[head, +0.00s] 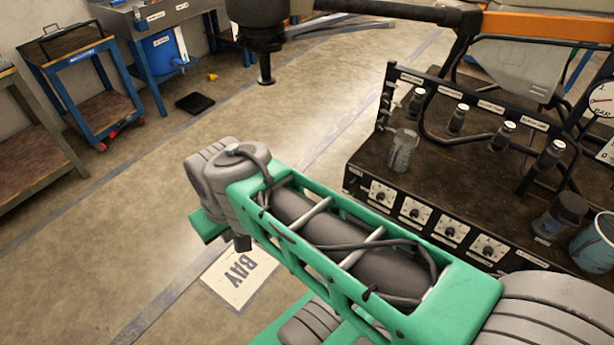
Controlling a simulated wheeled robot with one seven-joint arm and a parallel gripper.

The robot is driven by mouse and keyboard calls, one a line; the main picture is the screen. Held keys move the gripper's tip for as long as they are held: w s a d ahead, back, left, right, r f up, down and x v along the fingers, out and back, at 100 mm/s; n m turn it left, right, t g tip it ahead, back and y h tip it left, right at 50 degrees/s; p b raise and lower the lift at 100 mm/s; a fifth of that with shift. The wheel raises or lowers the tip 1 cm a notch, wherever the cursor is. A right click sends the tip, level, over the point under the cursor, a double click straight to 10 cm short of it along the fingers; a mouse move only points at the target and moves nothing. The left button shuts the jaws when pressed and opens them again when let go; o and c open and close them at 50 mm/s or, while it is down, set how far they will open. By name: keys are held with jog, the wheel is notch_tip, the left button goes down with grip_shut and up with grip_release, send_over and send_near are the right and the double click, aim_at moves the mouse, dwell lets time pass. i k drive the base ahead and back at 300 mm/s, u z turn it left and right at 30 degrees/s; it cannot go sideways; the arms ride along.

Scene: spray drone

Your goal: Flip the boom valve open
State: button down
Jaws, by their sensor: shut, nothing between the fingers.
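A dark test bench (456,177) stands at the right. A row of round knobs (450,232) with pale labels runs along its front face. A black rail (440,84) at its back carries several dark, labelled nozzle fittings (457,119). I cannot tell which part, if any, is the boom valve; the labels are too small to read. My green arm with grey joints crosses the lower middle, in front of the bench's left end. My gripper does not show.
A clear cup (403,150), a dark jar (560,215) and a blue can (595,245) stand on the bench. A gauge (602,100) is at the right edge. Orange and black drone arms (545,25) hang above. A blue cart (85,85) stands far left; the floor between is mostly clear.

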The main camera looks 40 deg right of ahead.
aim_at(354, 183)
jog(key=i, duration=1.2)
jog(key=z, duration=0.5)
